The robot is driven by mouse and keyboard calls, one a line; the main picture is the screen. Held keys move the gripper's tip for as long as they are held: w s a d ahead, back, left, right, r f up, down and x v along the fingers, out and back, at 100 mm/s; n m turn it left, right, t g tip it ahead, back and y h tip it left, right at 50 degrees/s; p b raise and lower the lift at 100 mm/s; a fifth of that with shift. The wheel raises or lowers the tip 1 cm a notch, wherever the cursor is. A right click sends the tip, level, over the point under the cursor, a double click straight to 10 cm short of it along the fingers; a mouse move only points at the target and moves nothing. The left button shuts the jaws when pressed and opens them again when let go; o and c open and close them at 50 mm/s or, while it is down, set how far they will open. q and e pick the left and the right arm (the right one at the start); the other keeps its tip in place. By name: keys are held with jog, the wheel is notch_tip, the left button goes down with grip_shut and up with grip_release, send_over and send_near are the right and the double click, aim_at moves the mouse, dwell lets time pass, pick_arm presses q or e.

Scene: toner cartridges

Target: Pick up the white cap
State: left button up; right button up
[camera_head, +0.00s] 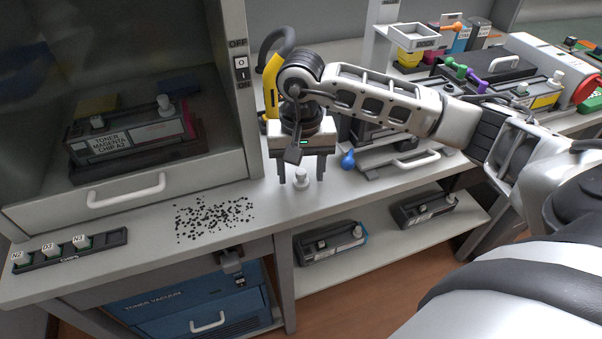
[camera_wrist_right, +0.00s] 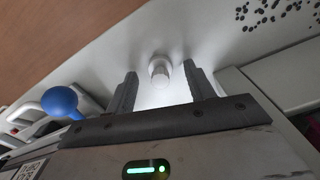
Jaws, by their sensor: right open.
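The white cap (camera_head: 301,175) stands on the grey bench top, right of the black specks. In the right wrist view the white cap (camera_wrist_right: 160,68) shows between and a little beyond the fingertips. My right gripper (camera_head: 301,182) is open above the bench, its two fingers pointing down on either side of the cap in the head view. In the right wrist view the right gripper (camera_wrist_right: 160,76) has clear gaps between its fingers and the cap. I cannot tell the exact height of the fingertips. My left gripper is not in view.
Black specks (camera_head: 213,217) lie on the bench left of the cap. A glass-fronted cabinet (camera_head: 125,190) stands at left. A blue knob (camera_head: 347,160) is close on the right. A black rack with small labelled caps (camera_head: 70,250) lies at front left. Cartridges (camera_head: 330,244) sit on the lower shelf.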

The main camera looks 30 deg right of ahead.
jog(key=shift+f, duration=0.35)
jog(key=c, duration=1)
jog(key=shift+r, duration=0.1)
jog(key=shift+c, duration=0.2)
